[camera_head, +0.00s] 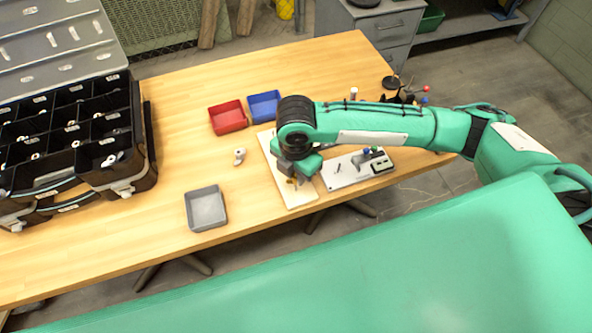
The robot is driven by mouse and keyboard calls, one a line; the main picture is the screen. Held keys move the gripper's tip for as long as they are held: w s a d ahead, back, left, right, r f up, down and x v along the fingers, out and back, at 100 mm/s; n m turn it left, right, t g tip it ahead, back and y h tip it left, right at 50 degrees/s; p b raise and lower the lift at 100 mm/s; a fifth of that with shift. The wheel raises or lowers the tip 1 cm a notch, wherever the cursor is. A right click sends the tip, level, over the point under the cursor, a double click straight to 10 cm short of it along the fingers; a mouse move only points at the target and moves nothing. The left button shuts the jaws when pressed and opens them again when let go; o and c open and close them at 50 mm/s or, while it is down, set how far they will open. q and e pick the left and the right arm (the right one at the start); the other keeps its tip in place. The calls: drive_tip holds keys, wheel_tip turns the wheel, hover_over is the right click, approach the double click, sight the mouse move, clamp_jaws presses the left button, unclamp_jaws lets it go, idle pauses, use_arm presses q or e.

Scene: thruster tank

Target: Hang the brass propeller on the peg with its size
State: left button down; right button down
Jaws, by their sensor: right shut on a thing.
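My right gripper (297,178) points down over a pale board (298,202) on the table. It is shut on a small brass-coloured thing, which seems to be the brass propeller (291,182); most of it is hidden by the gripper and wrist. I cannot tell whether it touches the board or a peg. No peg can be made out clearly on the pale board, since my arm covers its middle. My left gripper is not in view.
A white plate with small fittings (342,180) lies right of the board. A red bin (228,128), a blue bin (264,93) and a grey tray (206,222) stand nearby. A small white part (239,156) lies left of the board. A black compartment case (137,182) fills the left.

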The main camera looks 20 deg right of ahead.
drive_tip(key=shift+f, duration=0.25)
drive_tip(key=shift+f, duration=0.3)
drive_tip(key=shift+f, duration=0.2)
drive_tip(key=shift+f, duration=0.35)
drive_tip(key=shift+f, duration=0.5)
idle(0.3)
drive_tip(key=shift+f, duration=0.3)
drive_tip(key=shift+f+p, duration=0.3)
drive_tip(key=shift+p, duration=0.2)
